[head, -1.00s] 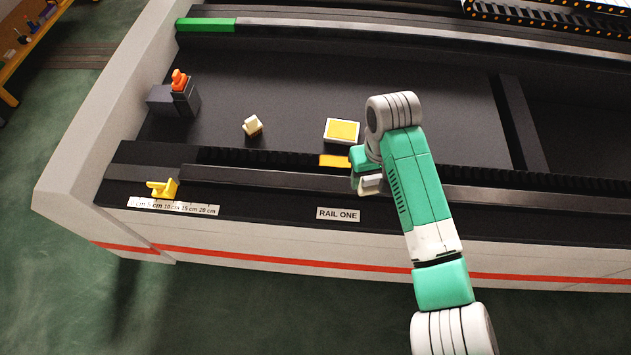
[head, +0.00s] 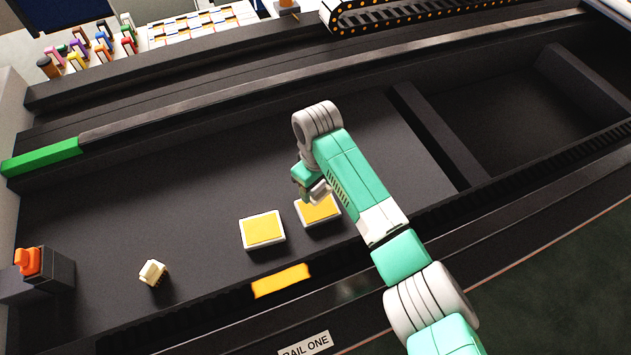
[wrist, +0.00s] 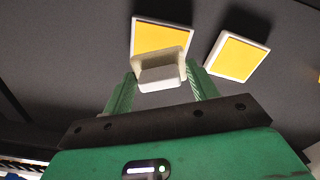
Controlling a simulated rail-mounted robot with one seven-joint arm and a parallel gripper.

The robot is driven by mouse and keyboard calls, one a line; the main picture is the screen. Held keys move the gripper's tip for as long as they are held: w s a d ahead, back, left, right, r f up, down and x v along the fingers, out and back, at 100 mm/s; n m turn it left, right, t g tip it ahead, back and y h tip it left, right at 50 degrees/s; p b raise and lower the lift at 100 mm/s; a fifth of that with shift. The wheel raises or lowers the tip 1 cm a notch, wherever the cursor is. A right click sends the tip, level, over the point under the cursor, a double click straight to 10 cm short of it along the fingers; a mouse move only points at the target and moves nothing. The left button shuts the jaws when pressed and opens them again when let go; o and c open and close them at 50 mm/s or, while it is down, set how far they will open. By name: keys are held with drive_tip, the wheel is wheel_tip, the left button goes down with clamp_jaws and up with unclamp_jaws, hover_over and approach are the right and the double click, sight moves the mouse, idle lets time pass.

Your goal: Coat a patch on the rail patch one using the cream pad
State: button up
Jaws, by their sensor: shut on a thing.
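My gripper (head: 311,190) is shut on a pale off-white pad (wrist: 160,76), which sits between the green fingertips in the wrist view. In the head view this pad (head: 321,190) is at the upper edge of the right yellow-topped tray (head: 330,220); I cannot tell whether they touch. A second such tray (head: 263,231) lies to its left. An orange-yellow patch (head: 281,281) lies on the near rail, by the RAIL ONE label (head: 305,345). A small cream block with a raised grip (head: 152,273) stands apart on the dark deck, so which piece is the cream pad is unclear.
An orange piece sits on a dark block (head: 60,268) at far left. A green strip (head: 42,157) lies on the far rail. Several coloured items stand at the upper left. A raised crossbar (head: 438,135) divides the deck right of my arm. The deck's middle left is clear.

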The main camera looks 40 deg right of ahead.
sight(317, 198)
drive_tip(key=shift+f+b, duration=3)
drive_tip(key=shift+b, duration=0.55)
drive_tip(key=shift+f, duration=0.45)
drive_tip(key=shift+f+p, duration=0.15)
drive_tip(key=shift+p, duration=0.2)
wheel_tip(317, 198, up, 7)
drive_tip(key=p, duration=0.8)
drive_tip(key=shift+r, duration=0.2)
drive_tip(key=shift+f, duration=0.1)
idle(0.3)
